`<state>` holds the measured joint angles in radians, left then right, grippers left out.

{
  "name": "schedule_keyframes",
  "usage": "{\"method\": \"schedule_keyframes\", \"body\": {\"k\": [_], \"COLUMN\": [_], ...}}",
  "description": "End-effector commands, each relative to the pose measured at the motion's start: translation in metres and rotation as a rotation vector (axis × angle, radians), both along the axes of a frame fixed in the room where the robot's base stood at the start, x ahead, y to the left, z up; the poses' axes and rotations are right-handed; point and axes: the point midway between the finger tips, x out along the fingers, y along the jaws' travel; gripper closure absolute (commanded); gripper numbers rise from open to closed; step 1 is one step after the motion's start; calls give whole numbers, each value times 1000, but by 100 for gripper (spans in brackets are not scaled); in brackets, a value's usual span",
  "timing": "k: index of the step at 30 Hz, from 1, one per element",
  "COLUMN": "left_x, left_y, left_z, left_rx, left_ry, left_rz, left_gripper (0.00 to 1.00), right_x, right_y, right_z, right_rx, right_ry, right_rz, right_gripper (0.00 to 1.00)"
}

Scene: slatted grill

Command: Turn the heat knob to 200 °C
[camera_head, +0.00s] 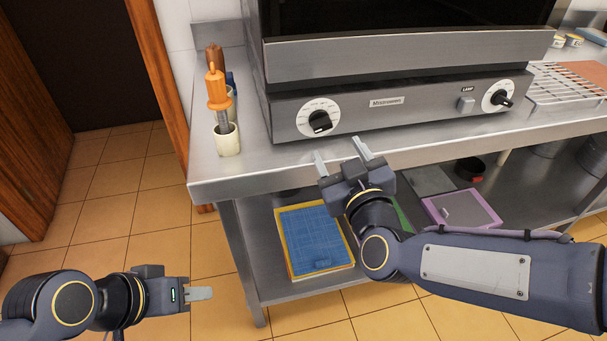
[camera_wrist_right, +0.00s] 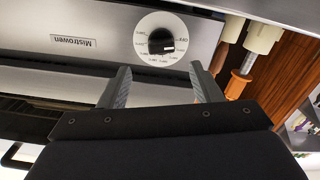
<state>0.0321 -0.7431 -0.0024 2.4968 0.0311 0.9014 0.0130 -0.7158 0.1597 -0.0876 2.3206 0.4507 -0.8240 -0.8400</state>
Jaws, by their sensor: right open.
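A black knob (camera_head: 320,121) sits on a round white dial at the left end of the oven's steel front panel. In the right wrist view, which is upside down, the same knob (camera_wrist_right: 161,41) shows a pale pointer mark; the dial's printed labels are too small to read surely. My right gripper (camera_head: 340,150) is open and empty, just in front of and below the panel. In the wrist view its fingers (camera_wrist_right: 160,68) stand apart on either side of the knob's line, not touching it. My left gripper (camera_head: 200,293) hangs low at left, away from the oven; its finger gap is unclear.
A second knob (camera_head: 503,98) and a lamp switch (camera_head: 466,104) are at the panel's right. A cup (camera_head: 227,140) with an orange-handled tool stands left of the oven. A wire rack (camera_head: 565,90) lies at right. The steel counter edge (camera_head: 270,168) runs below the panel.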

Motion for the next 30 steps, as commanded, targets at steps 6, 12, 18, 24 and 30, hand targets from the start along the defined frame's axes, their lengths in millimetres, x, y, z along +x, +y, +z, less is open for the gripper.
{"method": "schedule_keyframes", "body": {"k": [6,12,18,24,30], "left_x": [0,0,0,0,0], "left_y": [0,0,0,0,0], "left_z": [-5,-7,-8,-8,-8], "left_rx": [0,0,0,0,0], "left_ry": [-1,0,0,0,0], "left_rz": [0,0,0,0,0], "left_gripper": [64,64,64,64,64], "right_x": [16,47,69,75,75], "right_y": [7,17,25,27,26], "right_z": [-2,-3,-2,-1,-1], "right_rx": [-11,-12,-11,-10,-10], "right_ry": [-23,-21,-22,-22,-22], "right_rz": [-12,-11,-10,-9,-9], "right_gripper": [42,42,42,42,47]}}
